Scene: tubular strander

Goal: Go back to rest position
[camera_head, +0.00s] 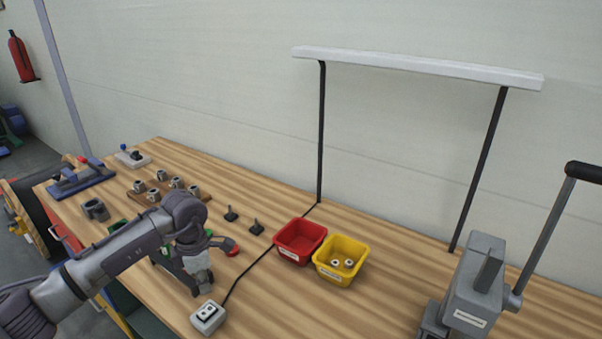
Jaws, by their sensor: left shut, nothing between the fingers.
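My left arm comes in from the lower left over the workbench (285,290). My left gripper (203,284) points down above the bench's front part, just behind a small white switch box (208,317). Its fingers look shut with nothing held between them; they are small and partly hidden by the wrist. My right arm and right gripper are out of view.
A red bin (299,262) and a yellow bin (321,274) holding small parts stand right of my gripper. A grey lever machine (463,302) is at the right. A wooden block with several metal pieces (157,192) lies behind my arm. A lamp (415,66) stands over the bench.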

